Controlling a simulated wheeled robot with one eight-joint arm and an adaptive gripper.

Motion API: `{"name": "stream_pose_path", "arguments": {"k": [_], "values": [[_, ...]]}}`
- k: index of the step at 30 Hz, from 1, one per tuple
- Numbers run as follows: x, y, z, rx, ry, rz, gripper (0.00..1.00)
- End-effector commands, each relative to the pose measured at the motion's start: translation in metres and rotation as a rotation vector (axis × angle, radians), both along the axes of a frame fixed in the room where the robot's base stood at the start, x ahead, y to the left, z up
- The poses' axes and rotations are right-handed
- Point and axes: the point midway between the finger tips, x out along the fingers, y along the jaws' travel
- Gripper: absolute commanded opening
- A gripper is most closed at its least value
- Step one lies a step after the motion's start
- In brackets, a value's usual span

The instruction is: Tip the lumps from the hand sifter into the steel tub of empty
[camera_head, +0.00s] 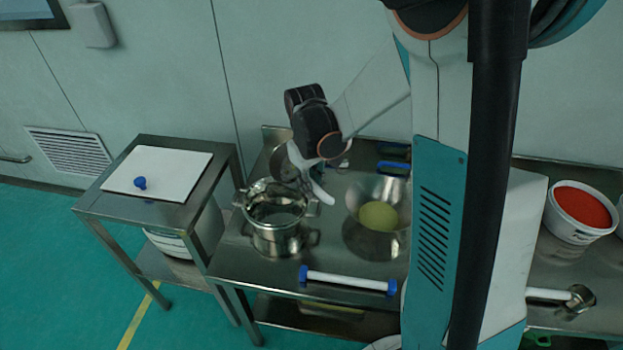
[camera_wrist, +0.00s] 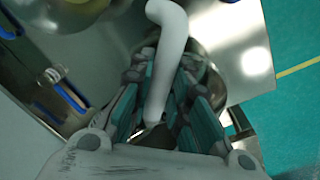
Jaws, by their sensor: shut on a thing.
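My gripper (camera_head: 310,178) is up over the steel table, above and just right of a steel tub (camera_head: 275,240) with two side handles. In the wrist view its teal-padded fingers (camera_wrist: 160,105) are closed around a white handle (camera_wrist: 168,50), which also shows below the gripper in the head view (camera_head: 322,193). I take this for the hand sifter's handle. The sifter's mesh and any lumps are not clearly visible, hidden by my gripper or too dark. The tub's inside looks dark, and its contents cannot be told.
A steel bowl (camera_head: 360,195) with yellow-green powder (camera_head: 378,216) stands right of the tub. A white roller with blue ends (camera_head: 348,281) lies at the front edge. Blue-rimmed items (camera_head: 394,168) lie behind the bowl. A side table holds a white board (camera_head: 158,173). A red-filled tub (camera_head: 572,236) stands far right.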

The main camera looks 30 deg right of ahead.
Motion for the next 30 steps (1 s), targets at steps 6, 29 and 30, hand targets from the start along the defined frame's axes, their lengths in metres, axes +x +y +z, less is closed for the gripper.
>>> {"name": "stream_pose_path", "arguments": {"k": [6,29,30], "values": [[-0.001,0.012,-0.007,-0.224,-0.041,0.008,0.00],[-0.005,0.033,-0.020,-0.727,-0.130,0.001,0.00],[-0.006,0.034,-0.020,-0.743,-0.134,0.001,0.00]]}}
